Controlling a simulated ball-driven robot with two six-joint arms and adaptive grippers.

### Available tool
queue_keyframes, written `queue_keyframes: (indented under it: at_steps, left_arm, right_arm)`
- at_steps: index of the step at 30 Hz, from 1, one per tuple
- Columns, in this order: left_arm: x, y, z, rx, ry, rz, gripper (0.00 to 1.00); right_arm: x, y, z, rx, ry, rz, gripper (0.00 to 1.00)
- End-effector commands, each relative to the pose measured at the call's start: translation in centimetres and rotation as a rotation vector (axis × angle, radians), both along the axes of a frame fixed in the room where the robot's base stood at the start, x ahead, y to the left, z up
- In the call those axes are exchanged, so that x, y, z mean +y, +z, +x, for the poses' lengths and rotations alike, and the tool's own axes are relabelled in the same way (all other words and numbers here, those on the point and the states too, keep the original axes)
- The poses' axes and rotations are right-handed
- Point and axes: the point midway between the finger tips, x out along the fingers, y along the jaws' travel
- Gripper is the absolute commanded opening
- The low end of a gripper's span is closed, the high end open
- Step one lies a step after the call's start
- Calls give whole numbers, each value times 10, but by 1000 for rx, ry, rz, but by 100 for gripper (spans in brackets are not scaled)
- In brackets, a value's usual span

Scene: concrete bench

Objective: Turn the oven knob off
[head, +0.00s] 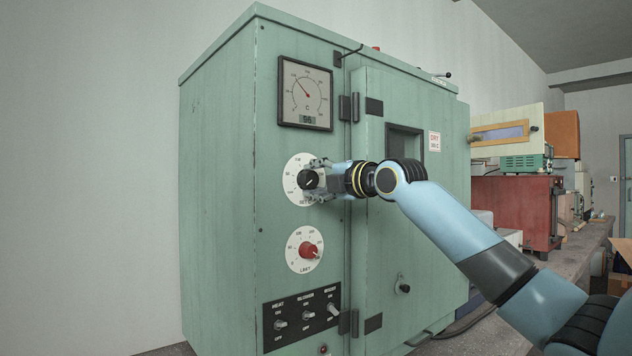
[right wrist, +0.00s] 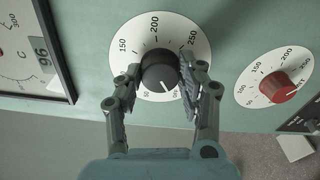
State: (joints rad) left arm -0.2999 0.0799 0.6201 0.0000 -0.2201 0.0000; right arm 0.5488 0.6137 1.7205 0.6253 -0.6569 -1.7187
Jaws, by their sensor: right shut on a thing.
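The green oven (head: 225,200) stands against the wall. On its front panel is a black knob (head: 307,180) on a white round dial (head: 291,187). My right gripper (head: 316,181) comes from the right and is shut on this knob, one finger on each side. In the right wrist view the black knob (right wrist: 158,74) sits between the fingers of my right gripper (right wrist: 163,76). My left gripper is not in view.
A red knob (head: 309,251) on a second dial is below, with a row of switches (head: 301,317) under it. A temperature gauge (head: 305,94) is above. The closed oven door (head: 385,260) with its latch (head: 402,285) is to the right. Other equipment stands further right.

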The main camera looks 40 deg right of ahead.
Motion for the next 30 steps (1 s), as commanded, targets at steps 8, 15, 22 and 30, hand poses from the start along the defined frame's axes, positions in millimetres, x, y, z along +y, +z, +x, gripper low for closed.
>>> queue_keyframes:
  at_steps: [8, 15, 22, 30]
  left_arm:
    - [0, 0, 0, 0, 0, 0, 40]
    - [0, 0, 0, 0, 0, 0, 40]
    - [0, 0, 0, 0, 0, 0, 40]
    - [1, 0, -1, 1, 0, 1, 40]
  right_arm:
    - [0, -3, 0, 6, 0, -2, 6]
    - [0, -2, 0, 5, 0, -2, 57]
    - [0, -1, 0, 3, 0, -2, 62]
    - [-3, -2, -23, 4, -1, -10, 62]
